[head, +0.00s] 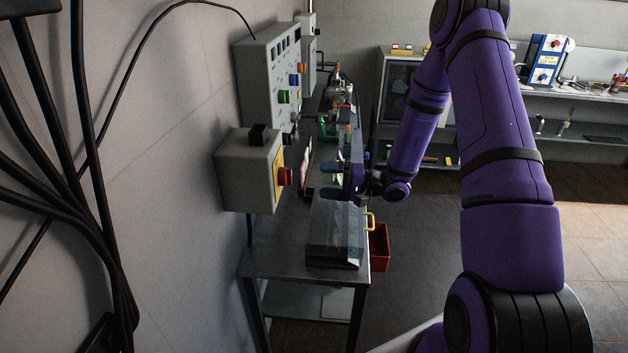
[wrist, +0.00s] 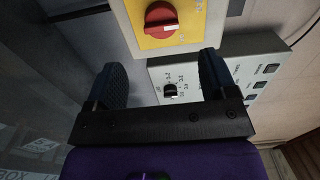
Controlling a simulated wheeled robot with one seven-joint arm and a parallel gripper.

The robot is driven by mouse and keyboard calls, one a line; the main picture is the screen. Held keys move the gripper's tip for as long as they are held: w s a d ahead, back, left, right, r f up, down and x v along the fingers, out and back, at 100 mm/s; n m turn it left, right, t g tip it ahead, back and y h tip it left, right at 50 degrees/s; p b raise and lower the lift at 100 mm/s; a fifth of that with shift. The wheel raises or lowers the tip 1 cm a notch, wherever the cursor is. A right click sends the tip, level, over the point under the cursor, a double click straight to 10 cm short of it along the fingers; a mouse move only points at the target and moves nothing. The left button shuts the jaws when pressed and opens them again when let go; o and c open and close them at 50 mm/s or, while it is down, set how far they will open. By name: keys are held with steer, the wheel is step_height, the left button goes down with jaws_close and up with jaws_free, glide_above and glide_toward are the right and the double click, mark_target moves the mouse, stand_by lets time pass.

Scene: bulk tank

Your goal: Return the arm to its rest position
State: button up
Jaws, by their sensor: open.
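My purple arm rises at the right of the head view and bends down to my gripper (head: 325,181), which is over the bench beside the wall boxes. The gripper is open, with two dark blue fingers set apart and nothing between them; it also shows in the wrist view (wrist: 162,82). The fingertips point toward a grey switch box (head: 247,172) with a red knob (head: 286,177) on a yellow plate. In the head view a gap shows between fingers and knob. In the wrist view the red knob (wrist: 163,19) appears above the fingers.
A grey control panel (head: 268,85) with coloured buttons hangs farther along the wall. Below my gripper, a transparent-looking cover (head: 335,235) stands on the metal bench (head: 280,263). A red bin (head: 379,247) hangs at its right side. The floor (head: 420,250) right of the bench is clear.

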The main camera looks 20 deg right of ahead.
steer(key=shift+s+d, duration=0.15)
steer(key=shift+d, duration=0.1)
stand_by(0.3)
steer(key=s+a+r+n+g+h, duration=0.25)
steer(key=s+a+r+g, duration=0.2)
steer(key=s+r, duration=0.3)
steer(key=s+a+r+n+g+h, duration=0.2)
steer(key=s+a+r+n+g, duration=0.3)
steer(key=r, duration=0.4)
steer(key=s+d+r+m+t+h, duration=0.1)
steer(key=s+d+r+t+h, duration=0.2)
steer(key=s, duration=0.6)
steer(key=s+d+r+t+h, duration=0.3)
steer(key=s+d+r+h, duration=0.1)
steer(key=s+r+h, duration=0.4)
steer(key=shift+s+r+m, duration=0.35)
steer(key=shift+s+r, duration=0.3)
steer(key=shift+r, duration=0.25)
